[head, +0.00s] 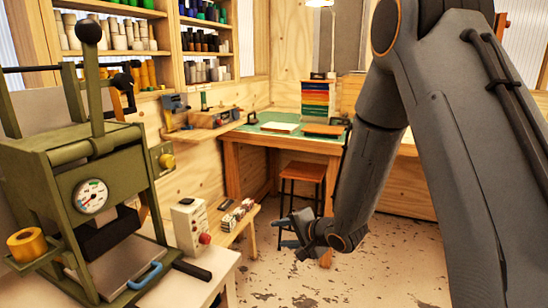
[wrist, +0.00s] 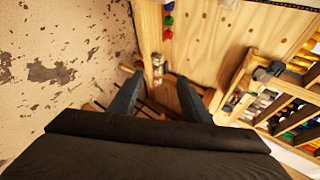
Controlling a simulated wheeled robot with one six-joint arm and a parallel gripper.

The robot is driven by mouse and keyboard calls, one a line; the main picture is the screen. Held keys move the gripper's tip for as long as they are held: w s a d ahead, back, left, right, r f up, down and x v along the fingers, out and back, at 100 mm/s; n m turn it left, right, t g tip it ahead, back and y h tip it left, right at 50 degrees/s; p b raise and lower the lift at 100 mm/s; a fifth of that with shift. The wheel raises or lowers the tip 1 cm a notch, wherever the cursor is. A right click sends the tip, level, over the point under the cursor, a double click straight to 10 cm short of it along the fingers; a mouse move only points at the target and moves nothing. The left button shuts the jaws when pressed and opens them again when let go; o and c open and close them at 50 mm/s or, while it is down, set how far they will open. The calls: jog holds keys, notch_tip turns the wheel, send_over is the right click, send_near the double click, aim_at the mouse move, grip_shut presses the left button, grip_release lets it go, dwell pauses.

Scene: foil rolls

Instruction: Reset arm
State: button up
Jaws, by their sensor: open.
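My gripper (head: 290,232) hangs in free air over the floor, to the right of the press bench in the head view. In the wrist view my gripper (wrist: 158,95) shows two dark fingers spread apart with nothing between them. My arm comes down from the upper right of the head view and hides part of the room behind it. A gold foil roll (head: 27,244) sits on a side holder of the green press (head: 95,170) at the left, well away from my gripper.
A low wooden shelf (head: 240,222) with small items stands left of my gripper. A stool (head: 303,172) and a green-topped table (head: 285,140) are behind it. Shelves of foil rolls (head: 118,34) line the back wall. The speckled floor (head: 385,270) is clear.

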jog(key=s+d+r+n+g+h, duration=0.2)
jog(key=s+d+n+h, duration=0.35)
jog(key=d, duration=0.75)
jog(key=s+d+r+n+g+h, duration=0.1)
jog(key=s+d+n+g, duration=0.1)
jog(key=s, duration=0.9)
jog(key=s+d+r+n+g+h, duration=0.1)
jog(key=s+g, duration=0.3)
jog(key=s, duration=0.7)
jog(key=shift+s+d+r+n+g, duration=0.3)
jog(key=shift+s+d+r+n, duration=0.05)
jog(key=shift+s+d+r, duration=0.1)
